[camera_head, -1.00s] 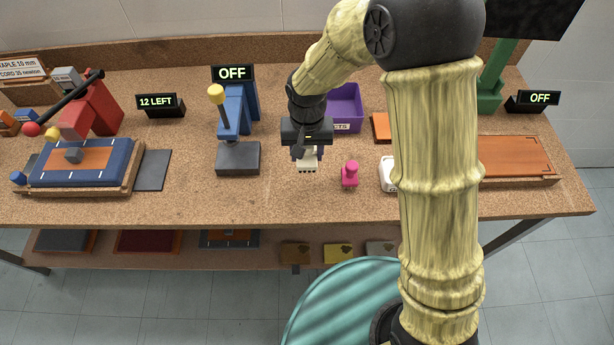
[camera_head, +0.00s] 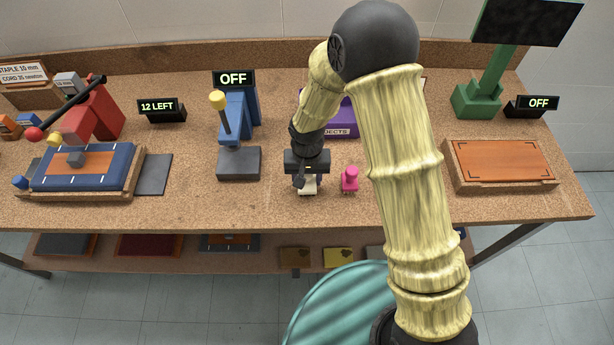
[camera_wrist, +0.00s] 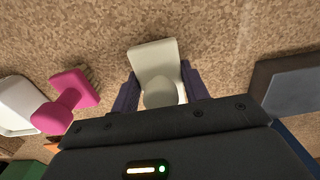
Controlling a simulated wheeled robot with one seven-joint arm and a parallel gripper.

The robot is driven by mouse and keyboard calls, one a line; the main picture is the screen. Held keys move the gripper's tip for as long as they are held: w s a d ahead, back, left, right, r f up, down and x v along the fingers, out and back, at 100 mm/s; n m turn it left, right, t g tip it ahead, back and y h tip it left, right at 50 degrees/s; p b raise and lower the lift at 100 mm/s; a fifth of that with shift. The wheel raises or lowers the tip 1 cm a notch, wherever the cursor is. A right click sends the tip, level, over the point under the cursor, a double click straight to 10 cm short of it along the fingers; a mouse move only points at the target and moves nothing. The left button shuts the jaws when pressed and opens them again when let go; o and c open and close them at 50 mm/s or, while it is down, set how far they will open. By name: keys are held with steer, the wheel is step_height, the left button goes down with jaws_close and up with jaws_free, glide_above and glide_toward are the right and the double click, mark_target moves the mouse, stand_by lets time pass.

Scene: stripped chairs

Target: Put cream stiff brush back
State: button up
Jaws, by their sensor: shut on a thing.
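The cream brush (camera_wrist: 154,62) is between the two purple fingers of my gripper (camera_wrist: 158,92) in the wrist view. My gripper is shut on it, around its rounded handle. In the head view my gripper (camera_head: 307,180) points down over the front middle of the bench, with the cream brush (camera_head: 308,189) below it. The brush is at or just above the bench top; I cannot tell if it touches. A pink brush (camera_head: 349,179) stands just right of it, and it also shows in the wrist view (camera_wrist: 70,98).
A blue press (camera_head: 238,125) on a grey base is to the left. A purple bin (camera_head: 341,128) is behind, partly hidden by my arm. An orange-topped board (camera_head: 503,160) lies at the right. A white object (camera_wrist: 18,105) is beyond the pink brush. The bench front edge is close.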

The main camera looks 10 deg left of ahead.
steer(key=shift+f, duration=0.2)
steer(key=shift+f, duration=0.15)
steer(key=o, duration=1)
steer(key=shift+c, duration=0.2)
step_height(320, 180, up, 12)
steer(key=shift+r+b, duration=0.25)
steer(key=shift+b, duration=0.3)
